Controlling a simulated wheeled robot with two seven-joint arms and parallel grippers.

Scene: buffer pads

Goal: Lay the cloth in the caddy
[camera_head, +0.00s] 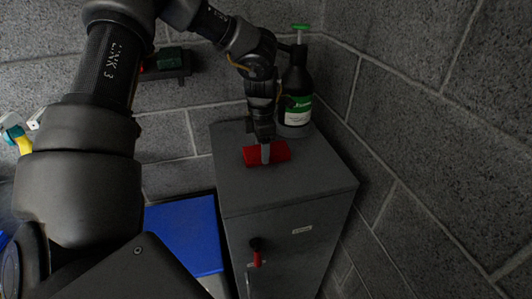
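A red, roll-shaped cloth (281,152) lies on top of the grey cabinet (240,188). My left gripper (265,152) points down at its middle. One pale finger shows across the cloth's near side; the other finger is hidden, so I cannot tell whether it is open or shut on the cloth. My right gripper is not in view. No caddy can be named with certainty; a dark holder (166,72) with a green item and a red item in it is on the back wall.
A black pump bottle (297,85) with a green top stands on the cabinet just behind and right of the gripper. A blue surface (185,235) lies lower, left of the cabinet. Block walls close in behind and right. The cabinet top's front is clear.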

